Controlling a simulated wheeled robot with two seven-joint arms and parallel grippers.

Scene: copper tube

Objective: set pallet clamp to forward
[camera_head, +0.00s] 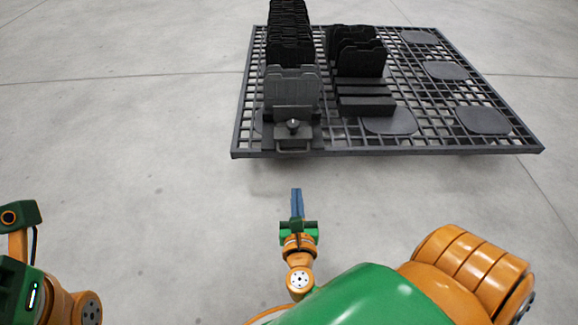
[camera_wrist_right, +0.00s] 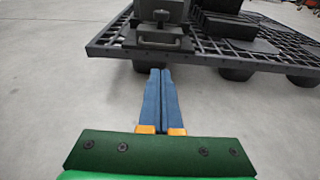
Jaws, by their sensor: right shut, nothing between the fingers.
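The pallet clamp (camera_head: 293,129) is a dark grey block with a round knob and a loop handle at the front edge of the black pallet (camera_head: 440,151). In the right wrist view the clamp (camera_wrist_right: 160,38) is straight ahead, beyond the fingertips. My right gripper (camera_head: 297,192) points at the clamp from in front of the pallet, apart from it. Its blue fingers (camera_wrist_right: 154,72) are together and empty. At the left edge only part of my left arm shows; its fingers are out of the picture.
Behind the clamp stands a row of dark upright plates (camera_head: 290,88) on the pallet. A second group of black plates (camera_head: 358,58) and a stepped black block (camera_head: 365,97) stand to its right. The grey floor (camera_head: 150,150) around the pallet is clear.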

